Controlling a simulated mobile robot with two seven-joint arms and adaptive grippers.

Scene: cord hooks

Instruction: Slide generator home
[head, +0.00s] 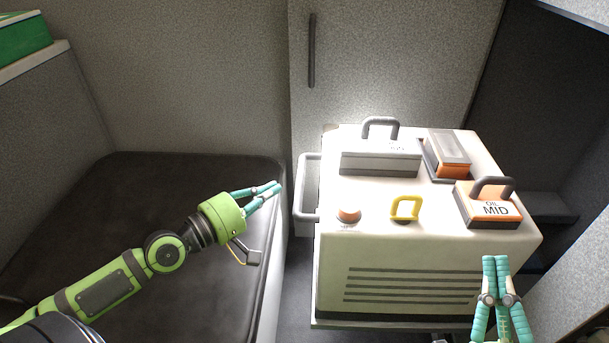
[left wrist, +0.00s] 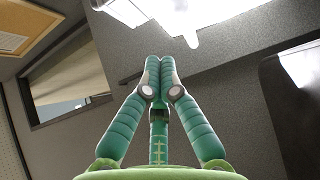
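The generator (head: 345,250) is a white box with a slatted front, right of centre in the head view. It sits on a thin dark tray (head: 350,324). A grey bar handle (head: 301,190) stands at its left side.
On the generator's top are a grey-handled lid (head: 380,160), an orange block (head: 449,154), an "OIL MID" block (head: 488,206), an orange knob (head: 348,214) and a yellow ring (head: 405,208). A black cushion (head: 150,210) lies left. A grey cabinet door (head: 390,60) stands behind.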

